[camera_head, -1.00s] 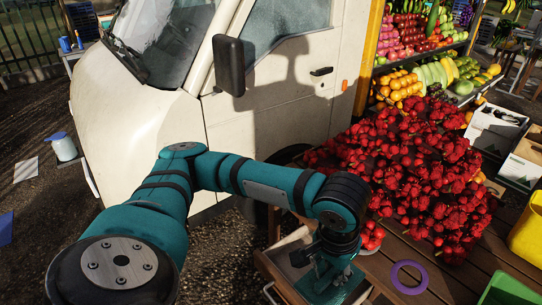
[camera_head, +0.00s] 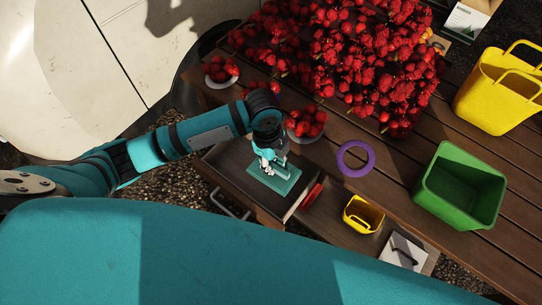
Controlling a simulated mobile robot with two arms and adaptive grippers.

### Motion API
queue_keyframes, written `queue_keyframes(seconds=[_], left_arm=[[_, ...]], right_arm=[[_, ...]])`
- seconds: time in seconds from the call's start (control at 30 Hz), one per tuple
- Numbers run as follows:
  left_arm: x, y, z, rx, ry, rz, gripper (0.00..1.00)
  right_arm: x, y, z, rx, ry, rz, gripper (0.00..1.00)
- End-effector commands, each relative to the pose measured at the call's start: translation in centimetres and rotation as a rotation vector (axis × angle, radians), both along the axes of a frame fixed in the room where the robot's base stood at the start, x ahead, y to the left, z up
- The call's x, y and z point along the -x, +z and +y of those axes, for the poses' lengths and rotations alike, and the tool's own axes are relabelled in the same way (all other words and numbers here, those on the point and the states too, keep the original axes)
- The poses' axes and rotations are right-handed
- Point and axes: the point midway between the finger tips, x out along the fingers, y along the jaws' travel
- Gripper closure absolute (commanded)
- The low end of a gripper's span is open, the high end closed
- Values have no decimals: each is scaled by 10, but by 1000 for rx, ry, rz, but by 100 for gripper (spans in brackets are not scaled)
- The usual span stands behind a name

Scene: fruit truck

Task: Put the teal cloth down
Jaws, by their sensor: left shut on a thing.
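The teal cloth (camera_head: 287,184) is a flat rectangle under my left gripper (camera_head: 272,170), inside the outline of an open wooden drawer (camera_head: 236,158) at the table's front. My left gripper points down and is shut on the cloth. The fingers hide part of the cloth's middle. I cannot tell whether the cloth touches the drawer floor. My right gripper is not in view.
A red item (camera_head: 312,196) lies by the drawer's right side. A small yellow bin (camera_head: 363,214), purple ring (camera_head: 355,158), green bin (camera_head: 459,187) and yellow basket (camera_head: 499,90) are to the right. Strawberry bowls (camera_head: 306,122) and a large red fruit heap (camera_head: 350,50) are behind.

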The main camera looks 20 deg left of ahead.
Motion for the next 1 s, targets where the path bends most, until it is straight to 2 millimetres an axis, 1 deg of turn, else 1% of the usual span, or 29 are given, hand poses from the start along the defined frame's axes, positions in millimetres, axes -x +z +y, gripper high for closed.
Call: queue_keyframes(seconds=[0.1,0.3,0.53,0.7,0.8,1.0], left_arm=[[3,-15,-2,2,-42,4,100],[3,-51,-2,2,-46,3,100],[3,-76,-1,2,-46,2,100],[2,-99,-1,2,-44,1,100],[2,-105,-1,1,-46,0,100],[2,-105,-1,3,-46,-1,100]], right_arm=[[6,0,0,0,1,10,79],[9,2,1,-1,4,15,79],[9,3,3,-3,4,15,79],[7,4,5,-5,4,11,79],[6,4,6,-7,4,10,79],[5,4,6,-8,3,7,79]])
